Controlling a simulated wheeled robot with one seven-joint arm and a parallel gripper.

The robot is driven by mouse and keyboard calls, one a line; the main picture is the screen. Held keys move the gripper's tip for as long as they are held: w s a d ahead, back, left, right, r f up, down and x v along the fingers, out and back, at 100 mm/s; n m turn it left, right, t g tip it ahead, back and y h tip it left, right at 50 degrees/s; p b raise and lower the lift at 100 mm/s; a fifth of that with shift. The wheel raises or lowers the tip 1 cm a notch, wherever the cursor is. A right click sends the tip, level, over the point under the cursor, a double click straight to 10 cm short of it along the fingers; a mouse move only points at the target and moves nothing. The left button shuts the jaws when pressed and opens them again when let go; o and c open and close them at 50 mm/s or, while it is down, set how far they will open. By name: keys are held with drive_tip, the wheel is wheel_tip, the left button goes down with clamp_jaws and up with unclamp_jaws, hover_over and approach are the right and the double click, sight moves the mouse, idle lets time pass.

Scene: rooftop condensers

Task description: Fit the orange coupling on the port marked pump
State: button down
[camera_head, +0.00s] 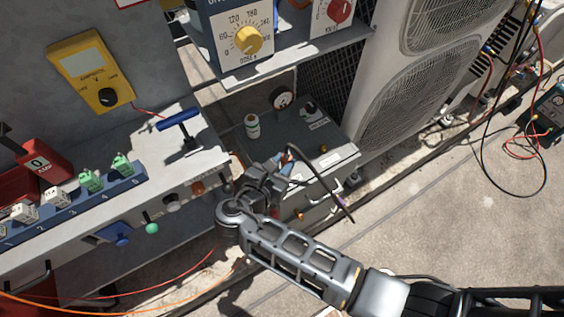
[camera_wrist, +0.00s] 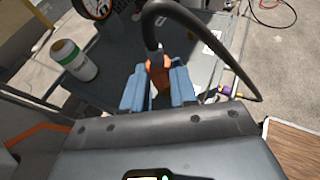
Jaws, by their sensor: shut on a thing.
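In the wrist view, the blue fingers of my gripper (camera_wrist: 158,92) are shut on the orange coupling (camera_wrist: 157,68). A black hose (camera_wrist: 182,14) rises from the coupling and arcs over to the right. In the head view my gripper (camera_head: 284,163) is over the front of the grey bench unit (camera_head: 335,150), with the hose (camera_head: 322,183) hanging to its right; the coupling is mostly hidden there. A purple and brass fitting (camera_wrist: 229,91) shows on the unit's edge, right of the fingers. I cannot read a pump mark on any port.
A white and green can (camera_head: 252,126) and a round gauge (camera_head: 282,97) stand on the unit behind my gripper. A blue T-handle (camera_head: 178,122) stands on the left bench. Cables lie on open floor at right near the condenser (camera_head: 410,100).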

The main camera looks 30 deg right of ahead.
drive_tip(key=shift+f, duration=0.3)
idle(0.4)
drive_tip(key=c, duration=0.8)
unclamp_jaws()
wheel_tip(320, 180, up, 8)
drive_tip(key=p, duration=0.6)
drive_tip(key=shift+f, duration=0.25)
drive_tip(key=shift+a, duration=0.1)
